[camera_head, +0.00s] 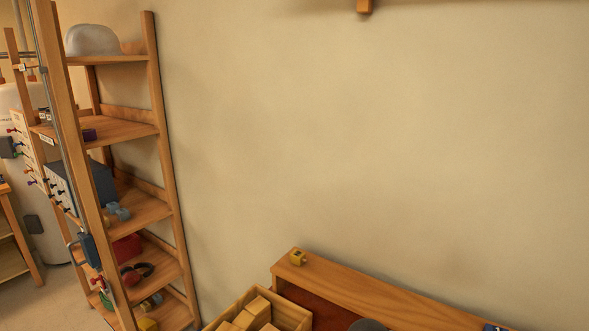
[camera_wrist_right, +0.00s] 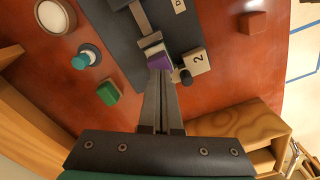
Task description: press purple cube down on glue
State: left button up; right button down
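A purple cube (camera_wrist_right: 160,61) shows in the right wrist view, on or just above a dark grey mat (camera_wrist_right: 117,45). My right gripper (camera_wrist_right: 160,76) points at it with its two fingers together. The fingertips overlap the near side of the cube in the picture; I cannot tell whether they touch it. A pale block lies right behind the cube. No glue can be made out; the cube's underside is hidden. My left gripper is in neither view.
On the red-brown table around the mat are a block marked 2 (camera_wrist_right: 196,62), a green block (camera_wrist_right: 108,92), a teal-topped item (camera_wrist_right: 81,61), a round white-topped container (camera_wrist_right: 54,16) and a brown block (camera_wrist_right: 253,23). The head view shows a wooden shelf rack (camera_head: 163,150) and wall.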

jog(key=shift+f+b, duration=0.4)
jog(key=shift+f, duration=0.45)
dwell(0.5)
jog(key=shift+r, duration=0.1)
notch_tip(320, 180, up, 5)
jog(key=p, duration=0.6)
jog(key=shift+f, duration=0.2)
jog(key=shift+f, duration=0.1)
dwell(0.3)
